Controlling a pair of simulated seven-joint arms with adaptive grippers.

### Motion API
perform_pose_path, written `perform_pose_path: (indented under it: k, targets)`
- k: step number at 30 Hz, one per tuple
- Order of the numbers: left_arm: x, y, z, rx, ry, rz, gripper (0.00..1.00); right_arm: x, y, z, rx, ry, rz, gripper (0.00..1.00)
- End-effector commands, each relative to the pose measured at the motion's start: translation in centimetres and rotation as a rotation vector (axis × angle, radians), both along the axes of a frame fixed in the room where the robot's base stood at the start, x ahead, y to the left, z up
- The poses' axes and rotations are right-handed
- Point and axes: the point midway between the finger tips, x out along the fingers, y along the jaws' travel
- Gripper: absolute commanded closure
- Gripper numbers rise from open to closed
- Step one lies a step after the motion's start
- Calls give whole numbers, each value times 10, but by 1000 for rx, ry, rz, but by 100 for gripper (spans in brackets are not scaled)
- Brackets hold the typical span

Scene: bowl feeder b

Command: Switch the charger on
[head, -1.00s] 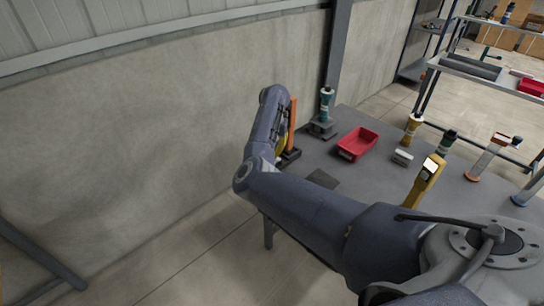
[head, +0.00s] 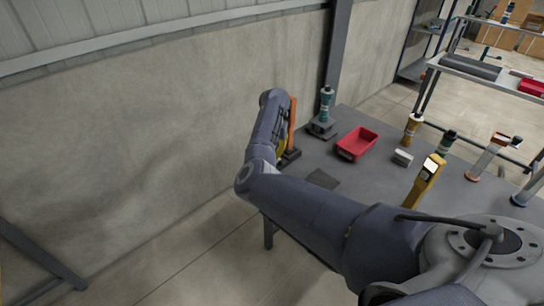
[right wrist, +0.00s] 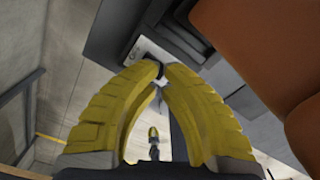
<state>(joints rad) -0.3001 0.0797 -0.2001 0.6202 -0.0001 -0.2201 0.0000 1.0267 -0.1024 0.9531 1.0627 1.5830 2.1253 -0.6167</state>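The charger is a dark box (head: 291,156) at the far left edge of the table, partly hidden behind my arm in the head view. An upright orange part (head: 293,113) stands at it. In the right wrist view the dark charger body (right wrist: 112,28) fills the top, with a pale metal plate (right wrist: 144,48) and a small black switch (right wrist: 160,70) on it. My right gripper (right wrist: 163,68) has yellow fingers with their tips together at the switch; whether they touch it I cannot tell. The orange part (right wrist: 270,45) is close on the right. My left gripper is not in view.
On the table are a red bin (head: 357,144), a teal bottle-like tool on a stand (head: 326,104), a small white box (head: 403,157) and a yellow handheld device (head: 425,181). A concrete wall (head: 130,140) runs behind. A bench with another red bin (head: 531,87) stands at the right.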

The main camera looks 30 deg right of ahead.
Motion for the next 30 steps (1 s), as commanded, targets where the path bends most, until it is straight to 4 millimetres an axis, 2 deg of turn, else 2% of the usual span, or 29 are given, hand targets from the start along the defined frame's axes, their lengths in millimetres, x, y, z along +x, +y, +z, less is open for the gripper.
perform_pose_path:
  k: [30]
  targets:
    - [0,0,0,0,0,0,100,0,0,-13,1,1,0,100]
